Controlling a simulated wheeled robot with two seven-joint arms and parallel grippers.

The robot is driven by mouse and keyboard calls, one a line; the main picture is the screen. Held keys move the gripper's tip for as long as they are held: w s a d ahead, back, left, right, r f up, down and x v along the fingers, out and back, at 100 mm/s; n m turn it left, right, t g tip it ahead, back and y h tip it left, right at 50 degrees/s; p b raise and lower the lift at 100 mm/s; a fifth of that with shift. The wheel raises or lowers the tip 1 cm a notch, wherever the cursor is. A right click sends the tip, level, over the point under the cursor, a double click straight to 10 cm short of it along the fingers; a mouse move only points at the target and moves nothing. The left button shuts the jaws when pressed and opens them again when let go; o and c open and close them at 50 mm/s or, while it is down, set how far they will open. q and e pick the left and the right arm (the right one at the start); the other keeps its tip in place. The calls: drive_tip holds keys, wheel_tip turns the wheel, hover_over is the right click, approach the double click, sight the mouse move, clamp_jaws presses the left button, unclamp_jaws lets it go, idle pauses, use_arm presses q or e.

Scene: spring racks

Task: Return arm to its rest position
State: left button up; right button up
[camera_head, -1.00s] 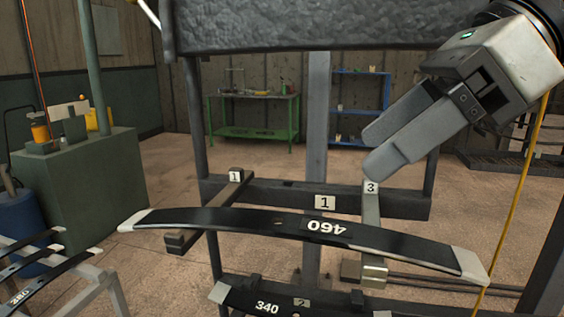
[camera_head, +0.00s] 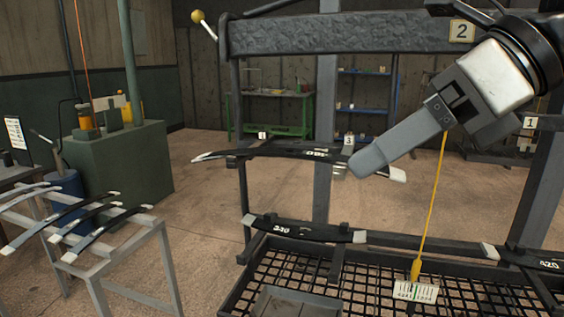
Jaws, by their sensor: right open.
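My right gripper (camera_head: 368,163) reaches in from the upper right, pointing down and left. It is open with nothing seen in it, though its fingers overlap in this view. Its fingertips cover part of a dark leaf spring (camera_head: 285,153) with pale ends, which lies across the rack's pegs labelled 1 and 3. I cannot tell from this view whether they touch it. My left gripper is not in view.
A lower spring (camera_head: 303,231) lies on the rack above a black mesh shelf (camera_head: 390,270). Another spring (camera_head: 541,260) is at the right edge. A grey stand (camera_head: 150,262) at left holds several springs. A yellow cord (camera_head: 432,205) hangs before the rack.

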drive_tip(key=w+a+f+m+t+y, duration=0.2)
drive_tip(key=w+a+f+m, duration=0.1)
drive_tip(key=w+f+m, duration=0.85)
wheel_tip(320, 180, down, 16)
drive_tip(key=m+t+h, duration=0.1)
drive_tip(key=m+t, duration=0.2)
drive_tip(key=m, duration=1.1)
drive_tip(key=s+d+f+m+t+h, duration=0.1)
drive_tip(key=s+d+f+m+h, duration=0.1)
drive_tip(key=f+m, duration=0.4)
drive_tip(key=s+d+f+m+t+h, duration=0.1)
drive_tip(key=s+d+f+m+h, duration=0.15)
drive_tip(key=f+m, duration=0.45)
drive_tip(key=s+d+f+m+h, duration=0.3)
drive_tip(key=s+f+m, duration=0.4)
drive_tip(key=s+f, duration=0.5)
drive_tip(key=shift+s+d+f, duration=0.3)
drive_tip(key=shift+s+d, duration=0.05)
drive_tip(key=shift+s, duration=0.7)
